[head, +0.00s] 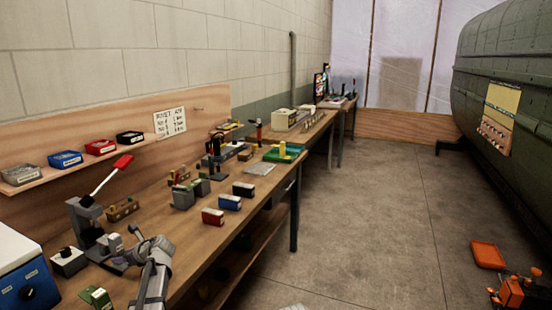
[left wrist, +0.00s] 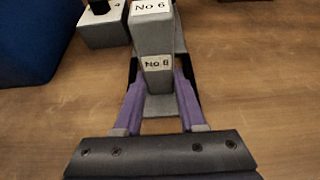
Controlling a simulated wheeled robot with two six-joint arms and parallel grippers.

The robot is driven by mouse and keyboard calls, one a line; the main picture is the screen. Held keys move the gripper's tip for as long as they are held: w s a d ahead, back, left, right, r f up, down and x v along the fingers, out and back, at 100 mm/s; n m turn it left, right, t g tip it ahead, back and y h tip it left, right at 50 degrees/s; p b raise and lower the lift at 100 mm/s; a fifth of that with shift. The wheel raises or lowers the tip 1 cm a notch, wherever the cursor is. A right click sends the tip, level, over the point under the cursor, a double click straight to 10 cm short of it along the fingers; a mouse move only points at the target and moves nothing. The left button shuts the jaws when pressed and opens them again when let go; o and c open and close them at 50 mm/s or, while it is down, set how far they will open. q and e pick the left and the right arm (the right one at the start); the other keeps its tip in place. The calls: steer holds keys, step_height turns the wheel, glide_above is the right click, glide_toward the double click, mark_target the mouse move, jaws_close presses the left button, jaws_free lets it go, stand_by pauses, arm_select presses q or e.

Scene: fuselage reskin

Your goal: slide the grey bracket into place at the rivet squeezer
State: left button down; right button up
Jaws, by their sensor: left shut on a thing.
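The rivet squeezer (head: 84,215), grey with a raised red-handled lever, stands at the left of the workbench. My left gripper (head: 136,246) is beside its base, low over the bench. In the left wrist view, its purple fingers (left wrist: 157,100) are shut on the grey bracket (left wrist: 158,64), which bears a "No 6" label. Another "No 6" label shows above it at the top edge. Whether the bracket touches the squeezer cannot be told, since the fingers and the bracket hide the far side. My right gripper is not in view.
A small knobbed box (head: 68,262) and a blue-and-white box (head: 20,270) stand left of the squeezer. A green piece (head: 97,298) lies near the bench front. Red, blue and black boxes stand further along the bench (head: 180,245). The aisle floor (head: 370,220) is mostly clear.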

mark_target(118, 240)
arm_select(q)
steer(key=shift+w+a, duration=0.25)
steer(key=shift+a, duration=0.25)
steer(key=shift+w+a, duration=0.2)
steer(key=shift+a, duration=0.3)
steer(key=c, duration=0.6)
jaws_free()
steer(key=d+r+p, duration=0.1)
steer(key=r+p, duration=0.1)
steer(key=d+r+p, duration=0.1)
steer(key=r+p, duration=0.1)
steer(key=s+r+p, duration=0.1)
steer(key=r+p, duration=0.2)
steer(key=shift+s+d, duration=0.1)
steer(key=shift+d, duration=0.3)
